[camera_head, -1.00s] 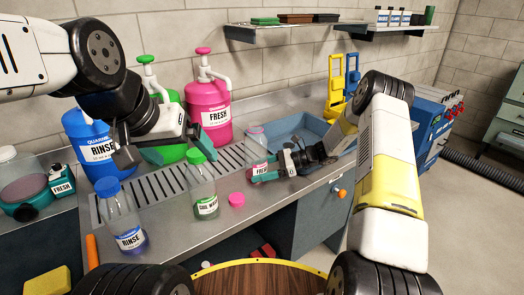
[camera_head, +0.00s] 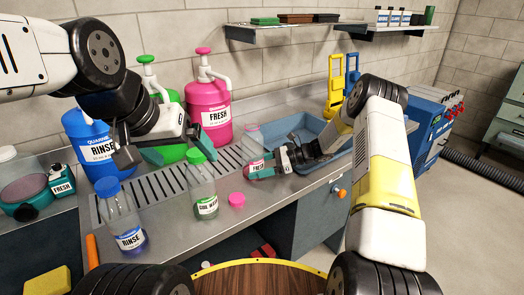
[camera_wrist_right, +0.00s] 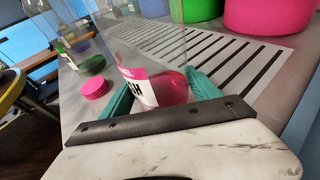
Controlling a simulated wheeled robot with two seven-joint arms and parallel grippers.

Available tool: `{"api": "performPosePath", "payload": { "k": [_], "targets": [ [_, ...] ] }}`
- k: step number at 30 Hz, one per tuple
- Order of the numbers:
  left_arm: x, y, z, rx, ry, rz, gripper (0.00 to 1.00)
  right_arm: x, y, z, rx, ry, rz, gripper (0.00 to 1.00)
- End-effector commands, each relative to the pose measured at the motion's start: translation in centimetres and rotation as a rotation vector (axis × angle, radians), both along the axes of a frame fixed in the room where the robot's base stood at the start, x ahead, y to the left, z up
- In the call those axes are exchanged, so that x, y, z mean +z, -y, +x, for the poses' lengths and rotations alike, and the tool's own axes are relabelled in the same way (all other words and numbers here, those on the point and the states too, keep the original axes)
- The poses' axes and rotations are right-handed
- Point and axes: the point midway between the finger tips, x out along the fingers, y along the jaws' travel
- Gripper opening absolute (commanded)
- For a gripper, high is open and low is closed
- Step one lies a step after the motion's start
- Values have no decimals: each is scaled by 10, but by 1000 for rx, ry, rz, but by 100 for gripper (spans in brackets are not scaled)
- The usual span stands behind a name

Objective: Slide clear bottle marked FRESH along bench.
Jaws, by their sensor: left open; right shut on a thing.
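The clear bottle marked FRESH (camera_head: 254,160) stands on the metal bench (camera_head: 262,199) with a little pink liquid at its bottom and no cap on. My right gripper (camera_head: 262,170) is shut on it low down, reaching in from the right. In the right wrist view the bottle (camera_wrist_right: 168,88) sits between the teal fingers (camera_wrist_right: 160,98), its pink-edged label partly cut off from sight. A pink cap (camera_head: 236,199) lies on the bench in front of it. My left gripper (camera_head: 148,155) is open and empty, above the bench near the green jug.
A green-capped bottle (camera_head: 202,190) and a blue-capped RINSE bottle (camera_head: 122,220) stand to the left. The slotted drain strip (camera_head: 175,180) runs behind them. Large blue (camera_head: 88,145), green and pink (camera_head: 208,110) jugs line the back. A blue sink basin (camera_head: 300,128) lies to the right.

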Motion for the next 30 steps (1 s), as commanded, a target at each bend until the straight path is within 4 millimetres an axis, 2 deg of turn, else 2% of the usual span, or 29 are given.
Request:
{"api": "performPosePath", "payload": {
  "k": [21,30],
  "targets": [
    [0,0,0,0,0,0,95,0,-21,30,0,1,-1,42],
    [0,0,0,0,0,0,95,0,-24,35,0,0,-1,42]
  ]
}}
